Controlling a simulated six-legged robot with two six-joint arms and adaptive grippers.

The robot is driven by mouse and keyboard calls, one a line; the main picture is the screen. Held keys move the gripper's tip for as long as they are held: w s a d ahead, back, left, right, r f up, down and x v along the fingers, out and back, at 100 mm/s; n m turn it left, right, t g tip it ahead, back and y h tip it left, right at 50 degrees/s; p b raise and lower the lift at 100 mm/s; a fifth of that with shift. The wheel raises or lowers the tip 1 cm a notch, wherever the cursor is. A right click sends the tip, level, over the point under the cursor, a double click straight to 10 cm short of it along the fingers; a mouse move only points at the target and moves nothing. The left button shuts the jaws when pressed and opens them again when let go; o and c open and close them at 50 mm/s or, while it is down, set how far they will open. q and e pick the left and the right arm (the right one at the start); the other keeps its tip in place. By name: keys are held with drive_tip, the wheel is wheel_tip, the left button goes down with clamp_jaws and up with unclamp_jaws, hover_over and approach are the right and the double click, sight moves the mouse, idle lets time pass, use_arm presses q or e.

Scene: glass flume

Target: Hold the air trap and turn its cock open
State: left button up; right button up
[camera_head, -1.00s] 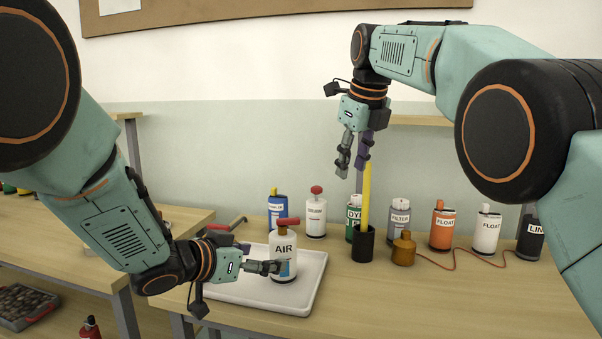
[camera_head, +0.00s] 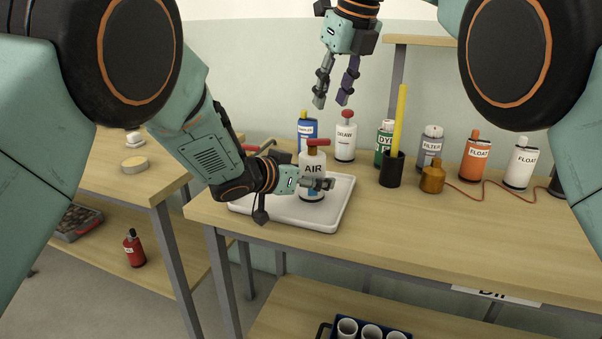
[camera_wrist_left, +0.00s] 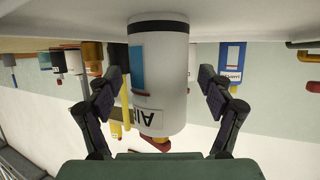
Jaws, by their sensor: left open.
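The air trap is a white bottle labelled AIR (camera_head: 311,170) with a red cock handle (camera_head: 318,142) on top. It stands upright on a white tray (camera_head: 340,215). My left gripper (camera_head: 322,183) is at the bottle's body, low on its side. In the left wrist view the bottle (camera_wrist_left: 160,65) appears upside down between the two open fingers (camera_wrist_left: 163,95), with gaps on both sides. My right gripper (camera_head: 334,98) is open and empty, up above the back of the table, above and right of the red cock.
Behind the tray stand a blue bottle (camera_head: 307,128) and a white DRAW bottle (camera_head: 345,140) with a red top. To the right are a black cup (camera_head: 391,172) with a yellow rod (camera_head: 399,115), an amber bottle (camera_head: 432,178) and several labelled bottles. The table front right is clear.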

use_arm(q)
drive_tip(key=shift+w+d+f, duration=0.2)
drive_tip(key=shift+w+d, duration=0.05)
drive_tip(key=shift+d, duration=0.05)
